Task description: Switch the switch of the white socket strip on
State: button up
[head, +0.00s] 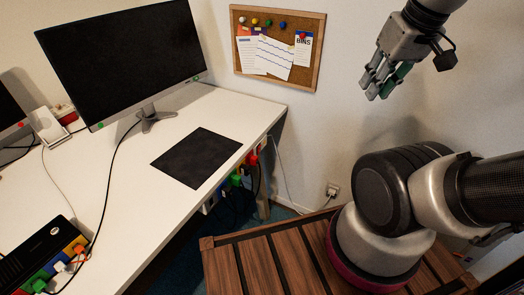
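A pale, whitish strip-like thing (210,203) shows under the desk's right edge, beside a cluster of coloured plugs (236,180) and dark cables. It is small and partly hidden by the desk, so I cannot tell for sure that it is the white socket strip. No switch can be made out on it. My gripper (379,84) hangs in the air at the upper right, fingers pointing down, in front of the wall and far from the plugs. It seems to hold nothing. Its fingers look close together, but the angle hides whether they are open or shut.
The white desk (130,190) carries a large monitor (125,60), a black mat (197,158) and a black box (40,258) with coloured plugs. A corkboard (277,48) and a wall socket (333,190) are on the wall. A slatted wooden surface (235,270) lies below my arm.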

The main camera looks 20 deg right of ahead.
aim_at(260, 149)
jog(key=f+g, duration=0.1)
jog(key=f, duration=0.1)
jog(key=d+f+m+g, duration=0.1)
jog(key=f, duration=0.1)
jog(key=d+f+g, duration=0.1)
jog(key=f, duration=0.1)
jog(key=shift+w+d+m, duration=0.25)
jog(key=shift+w+m, duration=0.1)
jog(key=shift+m, duration=0.05)
grip_shut()
jog(key=w+a+f+m+g+y, duration=0.1)
jog(key=w+a+f+m+y, duration=0.1)
jog(key=f+m+y, duration=0.3)
jog(key=w+a+f+m+y, duration=0.1)
jog(key=w+a+f+m, duration=0.15)
jog(key=f, duration=0.55)
jog(key=w+a+f+m+g+y, duration=0.1)
jog(key=a+f+m+y, duration=0.25)
jog(key=f, duration=0.25)
jog(key=w+f+m+t, duration=0.5)
jog(key=w+f+m, duration=0.4)
jog(key=f+m, duration=0.1)
jog(key=w+d+m+t+h, duration=0.1)
jog(key=w+m+t+h, duration=0.1)
jog(key=w, duration=0.6)
jog(key=shift+d+f+m+t, duration=0.35)
jog(key=shift+m+t, duration=0.25)
jog(key=shift+m, duration=0.4)
